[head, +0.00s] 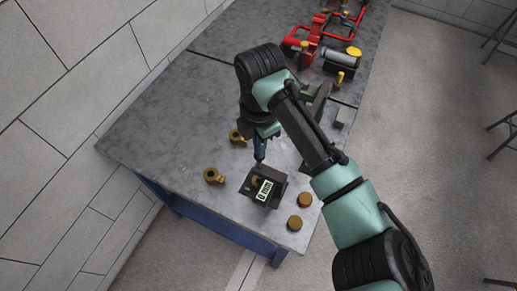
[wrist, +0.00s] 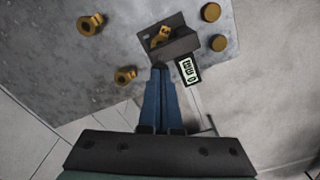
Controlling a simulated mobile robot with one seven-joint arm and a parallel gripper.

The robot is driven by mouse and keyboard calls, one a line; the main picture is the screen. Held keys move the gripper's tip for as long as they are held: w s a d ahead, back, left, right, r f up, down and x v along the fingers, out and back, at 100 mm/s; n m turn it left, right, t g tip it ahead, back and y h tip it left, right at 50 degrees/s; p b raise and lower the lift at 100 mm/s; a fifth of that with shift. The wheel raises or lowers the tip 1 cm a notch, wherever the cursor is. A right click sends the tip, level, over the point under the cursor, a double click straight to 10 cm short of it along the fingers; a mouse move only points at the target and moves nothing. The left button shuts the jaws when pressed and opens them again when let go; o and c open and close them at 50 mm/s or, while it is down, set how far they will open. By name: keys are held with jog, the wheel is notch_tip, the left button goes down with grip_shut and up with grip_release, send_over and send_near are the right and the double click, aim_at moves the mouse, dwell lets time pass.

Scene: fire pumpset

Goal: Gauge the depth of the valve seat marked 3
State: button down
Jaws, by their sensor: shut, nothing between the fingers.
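My gripper (head: 260,157) points down just above the far side of a dark block (head: 272,201) near the table's front end. Its blue fingers are shut with nothing between them, as the wrist view (wrist: 160,68) shows. The block shows there too (wrist: 182,46), close beyond the fingertips, with a brass piece (wrist: 160,37) in its top. A white display (head: 264,190) that seems to read 0 mm is at the block; I cannot tell if it is fixed to it. Two brass ringed parts (head: 213,175) (head: 237,137) lie to the left. No mark 3 is legible.
Two brass discs (head: 305,199) (head: 295,223) lie right of the block near the table edge. Red pipework (head: 307,38) and a grey cylinder (head: 339,58) stand at the far end. The grey tabletop (head: 165,130) is clear at left, with a wall beyond.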

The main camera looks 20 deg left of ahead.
jog(key=shift+f+b, duration=0.85)
jog(key=shift+f, duration=0.5)
jog(key=shift+r, duration=0.2)
notch_tip(320, 180, up, 7)
jog(key=p, duration=0.6)
jog(key=shift+f, duration=0.1)
dwell(0.3)
dwell(0.5)
